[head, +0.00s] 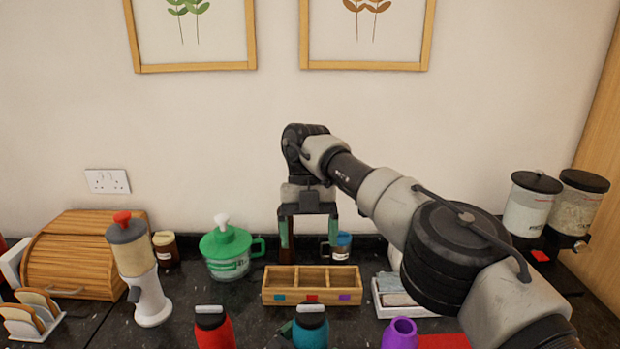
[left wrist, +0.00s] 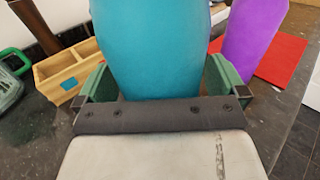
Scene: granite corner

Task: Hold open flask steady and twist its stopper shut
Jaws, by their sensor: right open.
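A purple flask (head: 400,335) stands at the front with its round mouth open. It also shows at the right of the left wrist view (left wrist: 254,35). A teal flask (head: 311,333) with a grey-topped stopper and a red flask (head: 214,335) with a similar stopper stand left of it. In the left wrist view, my left gripper (left wrist: 165,85) has one green-padded finger on each side of the teal flask's body; the flask hides any contact. My right gripper (head: 309,240) is open and empty, pointing down above and behind the wooden box. No loose stopper shows.
The three-compartment wooden box (head: 311,297) stands behind the flasks. A white tray (head: 383,313) with grey cloths is to its right. A red mat (head: 445,341) lies beside the purple flask. A green-lidded jug (head: 228,253), a mug (head: 340,247) and a bread bin (head: 85,250) stand further back.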

